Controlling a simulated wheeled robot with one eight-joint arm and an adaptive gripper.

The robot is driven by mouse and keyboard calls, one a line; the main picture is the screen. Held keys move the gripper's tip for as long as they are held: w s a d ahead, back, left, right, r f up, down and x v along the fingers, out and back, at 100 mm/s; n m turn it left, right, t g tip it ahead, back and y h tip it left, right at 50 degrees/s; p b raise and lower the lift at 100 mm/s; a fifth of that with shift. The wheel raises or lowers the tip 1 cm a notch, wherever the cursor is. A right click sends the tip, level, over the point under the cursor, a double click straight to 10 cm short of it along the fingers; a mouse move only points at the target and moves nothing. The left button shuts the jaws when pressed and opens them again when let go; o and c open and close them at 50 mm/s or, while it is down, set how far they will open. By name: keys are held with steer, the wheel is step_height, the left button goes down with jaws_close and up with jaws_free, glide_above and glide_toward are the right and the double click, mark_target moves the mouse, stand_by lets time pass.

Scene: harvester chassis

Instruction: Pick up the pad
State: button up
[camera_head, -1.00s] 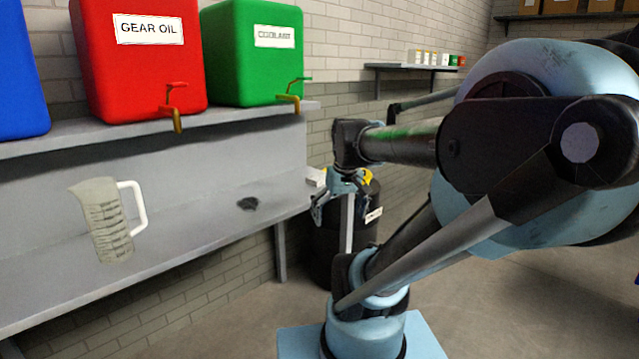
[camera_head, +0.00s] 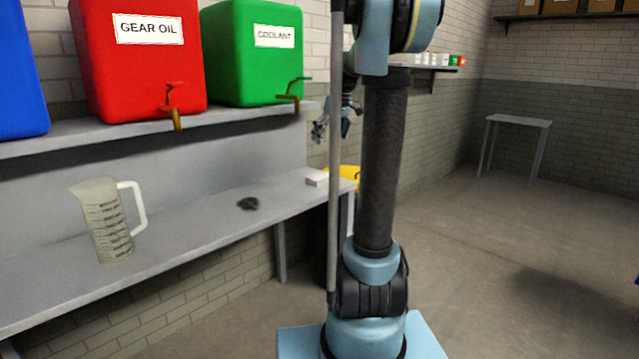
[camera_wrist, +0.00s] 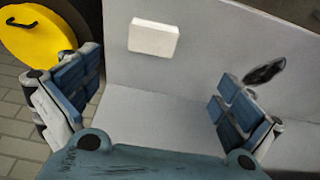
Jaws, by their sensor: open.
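A small white block, which looks like the pad, lies at the right end of the grey bench (camera_head: 180,228). In the head view the pad (camera_head: 317,176) is just left of my arm. In the wrist view the pad (camera_wrist: 153,38) lies beyond the fingers, between their two sides. My gripper (camera_head: 336,122) is above the bench's right end, partly behind my arm. In the wrist view my gripper (camera_wrist: 156,82) is open and empty, with its blue-grey fingers wide apart and not touching the pad.
A dark flat item (camera_head: 247,203) lies left of the pad. A measuring jug (camera_head: 106,225) stands further left. Red (camera_head: 140,70) and green (camera_head: 252,65) tanks with taps stand on the shelf above. A yellow-topped drum (camera_wrist: 32,32) is beside the bench end.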

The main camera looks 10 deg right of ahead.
mark_target(320, 176)
steer(key=x, duration=0.5)
steer(key=w+x, duration=0.1)
steer(key=x, duration=1.1)
steer(key=shift+w+d+f, duration=0.1)
steer(key=shift+w+d, duration=0.05)
steer(key=shift+w, duration=0.25)
steer(key=c, duration=0.9)
